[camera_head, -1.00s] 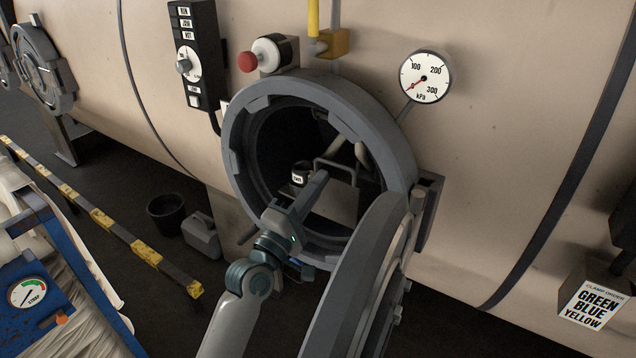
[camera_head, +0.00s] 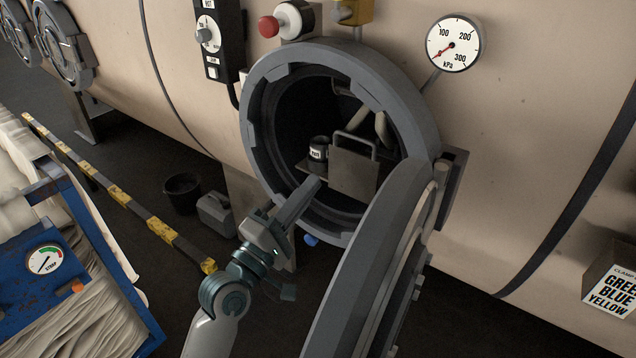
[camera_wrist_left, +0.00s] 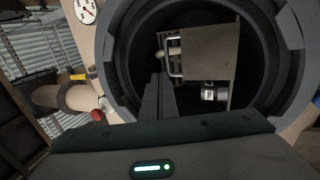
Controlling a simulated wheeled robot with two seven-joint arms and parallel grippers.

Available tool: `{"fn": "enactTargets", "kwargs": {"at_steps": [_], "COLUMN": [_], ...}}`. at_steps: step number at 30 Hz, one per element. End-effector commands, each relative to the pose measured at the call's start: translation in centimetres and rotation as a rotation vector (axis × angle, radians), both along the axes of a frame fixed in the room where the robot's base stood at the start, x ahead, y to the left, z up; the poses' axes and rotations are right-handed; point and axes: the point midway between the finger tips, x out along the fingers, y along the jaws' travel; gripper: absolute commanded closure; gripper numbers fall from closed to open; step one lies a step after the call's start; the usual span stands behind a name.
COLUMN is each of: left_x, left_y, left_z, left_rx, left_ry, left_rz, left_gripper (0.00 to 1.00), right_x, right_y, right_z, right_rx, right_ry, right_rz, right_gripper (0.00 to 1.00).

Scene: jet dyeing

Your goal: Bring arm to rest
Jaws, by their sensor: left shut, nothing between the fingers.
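My left gripper (camera_head: 300,197) is shut and empty, in front of the lower left rim of the round open port (camera_head: 262,150) of the large beige vessel. Its shut fingers (camera_wrist_left: 160,98) also show in the left wrist view, pointing into the port opening. Inside the port are a grey plate with a handle (camera_head: 353,172) and a small dark labelled cup (camera_head: 318,148); both are apart from the fingers in the head view. The heavy port door (camera_head: 375,270) stands open at the lower right, beside my left arm. My right gripper is not in view.
A pressure gauge (camera_head: 453,43), a red knob (camera_head: 268,27) and a black control box (camera_head: 218,40) sit on the vessel. A black bucket (camera_head: 182,193) and grey can (camera_head: 216,213) stand on the floor. A yellow-black barrier (camera_head: 125,198) and blue cart (camera_head: 85,265) with cloth are at left.

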Motion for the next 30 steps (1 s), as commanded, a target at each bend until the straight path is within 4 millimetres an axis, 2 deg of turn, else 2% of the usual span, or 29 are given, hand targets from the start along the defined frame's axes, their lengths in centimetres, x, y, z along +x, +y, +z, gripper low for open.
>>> {"fn": "enactTargets", "kwargs": {"at_steps": [12,20,23,26,29,30], "left_x": [-0.5,-0.3,0.2,1.1,2.2,2.6], "left_y": [0.3,0.3,0.4,0.7,1.1,1.3], "left_z": [-0.1,-0.5,-1.9,-4.7,-9.0,-11.1], "left_rx": [0.001,0.007,0.029,0.073,0.145,0.181], "left_ry": [0.001,0.005,0.018,0.046,0.088,0.107], "left_rz": [0.0,0.004,0.018,0.043,0.079,0.095], "left_gripper": [1.0,1.0,1.0,1.0,1.0,1.0], "right_x": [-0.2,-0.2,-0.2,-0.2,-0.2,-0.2], "right_y": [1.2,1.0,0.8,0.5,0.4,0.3], "right_z": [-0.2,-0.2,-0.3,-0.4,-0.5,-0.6], "right_rx": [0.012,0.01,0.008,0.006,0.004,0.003], "right_ry": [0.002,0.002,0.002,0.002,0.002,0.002], "right_rz": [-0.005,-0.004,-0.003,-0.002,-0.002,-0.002], "right_gripper": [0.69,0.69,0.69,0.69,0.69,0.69]}}
